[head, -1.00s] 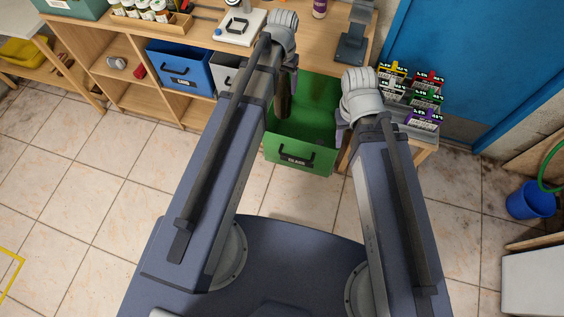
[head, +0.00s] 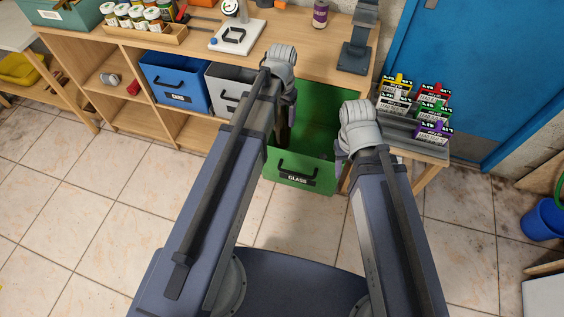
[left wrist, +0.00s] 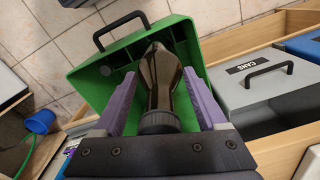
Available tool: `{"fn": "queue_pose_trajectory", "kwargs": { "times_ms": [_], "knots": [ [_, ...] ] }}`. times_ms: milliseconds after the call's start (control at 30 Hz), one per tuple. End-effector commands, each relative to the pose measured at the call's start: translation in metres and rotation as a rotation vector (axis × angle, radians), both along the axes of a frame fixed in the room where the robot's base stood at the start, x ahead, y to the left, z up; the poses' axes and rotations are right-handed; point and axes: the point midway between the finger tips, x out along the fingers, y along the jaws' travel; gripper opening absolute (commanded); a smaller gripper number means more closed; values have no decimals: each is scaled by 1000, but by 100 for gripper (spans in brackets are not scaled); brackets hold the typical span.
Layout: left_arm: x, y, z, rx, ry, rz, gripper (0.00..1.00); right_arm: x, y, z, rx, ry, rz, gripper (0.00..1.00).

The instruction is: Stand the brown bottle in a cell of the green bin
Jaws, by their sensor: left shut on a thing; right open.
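The brown bottle (left wrist: 163,75) is between the purple fingers of my left gripper (left wrist: 163,105) in the left wrist view, with its ribbed cap end nearest the gripper. The left gripper (head: 288,108) is shut on it, over the green bin. In the head view my arm hides most of the bottle. The green bin (head: 318,180) is an open drawer labelled GLASS below the bench; its wall also shows in the left wrist view (left wrist: 82,84). My right gripper (head: 342,150) is open, by the bin's right side.
A grey bin (head: 228,95) labelled CANS and a blue bin (head: 175,85) stand left of the green bin. A scale (head: 238,36), a purple-labelled bottle (head: 320,14) and a dark stand (head: 358,45) are on the bench. A low rack of coloured boxes (head: 428,148) is at the right.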

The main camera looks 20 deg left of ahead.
Motion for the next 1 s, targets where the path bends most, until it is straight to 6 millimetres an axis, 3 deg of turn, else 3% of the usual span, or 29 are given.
{"fn": "queue_pose_trajectory", "kwargs": {
  "times_ms": [33,100,1000],
  "knots": [
    [0,0,-20,0,0,0,0,0,0,-20,0,0,0,50],
    [0,0,-33,0,0,0,0,0,0,-33,0,0,0,50],
    [0,0,-193,0,0,0,0,0,0,-193,0,0,1,50]
  ]
}}
